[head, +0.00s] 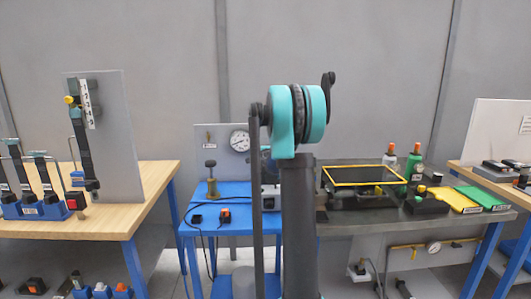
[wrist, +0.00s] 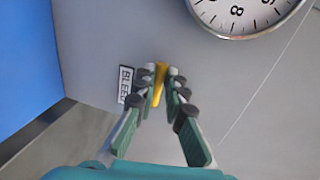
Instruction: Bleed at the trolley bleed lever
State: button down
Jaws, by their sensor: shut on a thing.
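In the wrist view, a slim yellow lever (wrist: 158,88) stands out from a grey panel (wrist: 100,45). A white label (wrist: 125,85) with dark letters, partly covered and apparently reading "BLEED", is beside it. My gripper (wrist: 160,74) has its two fingers closed around the lever, one on each side. A round white gauge (wrist: 243,10) is on the panel at the upper right, cut off by the frame. In the head view, the blue trolley (head: 225,190) has an upright panel with a gauge (head: 239,141). My arm hides the gripper and the lever there.
A wooden bench (head: 130,215) with levers and a tall grey board stands at the left. A dark bench (head: 370,223) holding a yellow-edged screen (head: 362,174) and bottles stands at the right.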

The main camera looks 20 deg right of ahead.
dwell(0.4)
jog(key=c, duration=1.6)
grip_release()
jog(key=v, duration=1.2)
jog(key=shift+a, duration=0.1)
